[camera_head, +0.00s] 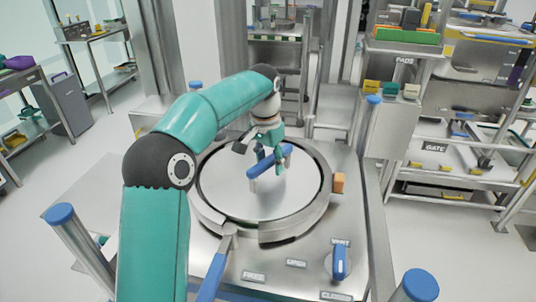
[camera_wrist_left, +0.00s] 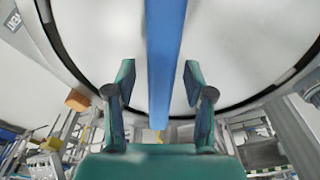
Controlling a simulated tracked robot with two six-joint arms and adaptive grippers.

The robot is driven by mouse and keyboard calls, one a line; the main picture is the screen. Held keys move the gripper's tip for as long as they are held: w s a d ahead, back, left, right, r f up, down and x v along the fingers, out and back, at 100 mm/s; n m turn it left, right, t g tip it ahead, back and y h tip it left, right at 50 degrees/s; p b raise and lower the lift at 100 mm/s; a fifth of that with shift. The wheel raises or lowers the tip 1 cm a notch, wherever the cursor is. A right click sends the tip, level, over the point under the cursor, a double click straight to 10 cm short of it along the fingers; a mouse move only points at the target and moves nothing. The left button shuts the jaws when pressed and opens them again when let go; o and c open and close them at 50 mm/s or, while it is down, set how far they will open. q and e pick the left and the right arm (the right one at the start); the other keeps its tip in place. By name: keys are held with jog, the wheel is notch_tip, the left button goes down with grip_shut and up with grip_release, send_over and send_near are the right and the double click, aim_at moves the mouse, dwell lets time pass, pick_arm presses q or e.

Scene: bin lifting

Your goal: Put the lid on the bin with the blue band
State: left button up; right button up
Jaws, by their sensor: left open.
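A round, pale metal lid (camera_head: 232,198) lies level inside a raised metal ring on a steel bench. A blue bar handle (camera_head: 262,168) stands across its middle. My left gripper (camera_head: 273,158) is at this handle, reaching over from the far side. In the left wrist view the blue handle (camera_wrist_left: 163,60) runs between the two spread fingers of my left gripper (camera_wrist_left: 160,85), with a gap on each side. The lid face (camera_wrist_left: 235,50) fills the picture behind. A bin with a blue band cannot be made out. My right gripper is out of view.
The metal ring (camera_head: 212,219) has a blue-ended lever (camera_head: 213,277) at its front and an orange block (camera_head: 339,183) at its right. A blue knob (camera_head: 340,261) is on the bench front. Blue-capped posts (camera_head: 421,285) stand at the corners. Shelving labelled GATE stands right.

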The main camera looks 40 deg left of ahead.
pick_arm(q)
jog(key=r, duration=0.7)
jog(key=s+r, duration=0.1)
jog(key=r, duration=0.2)
jog(key=shift+r, duration=0.3)
jog(key=shift+s+r, duration=0.2)
jog(key=shift+r, duration=0.55)
